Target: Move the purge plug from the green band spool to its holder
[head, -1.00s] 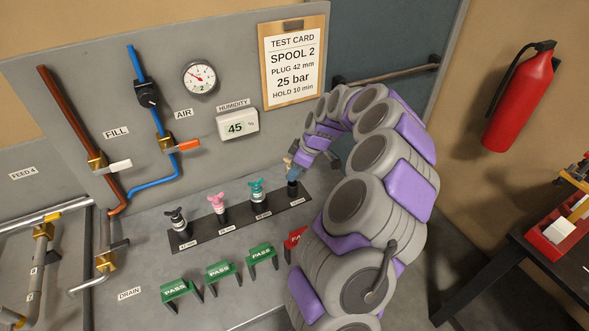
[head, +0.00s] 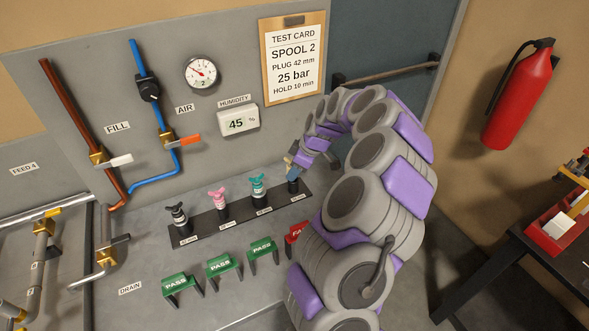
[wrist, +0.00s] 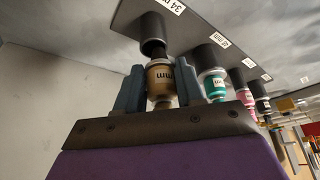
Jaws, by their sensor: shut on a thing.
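The purge plug is tan-gold with a pale collar; it shows in the wrist view (wrist: 161,80) between the two blue-grey fingers of my gripper (wrist: 160,92). My gripper is shut on it. The plug is lined up close to the mouth of a dark cup-shaped holder (wrist: 152,30) at the 34 mm end of the black rack. Part of the cup's mouth shows; I cannot tell whether the plug touches it. In the head view my gripper (head: 296,166) is just above the rack's rightmost holder (head: 293,186). I cannot make out a green band spool.
The black rack (head: 243,219) also bears black (head: 179,216), pink (head: 217,200) and teal (head: 258,188) plugs, left of my gripper. Green PASS stands (head: 224,266) and a partly hidden red FAIL stand (head: 296,232) are in front. The panel with pipes and gauge rises behind.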

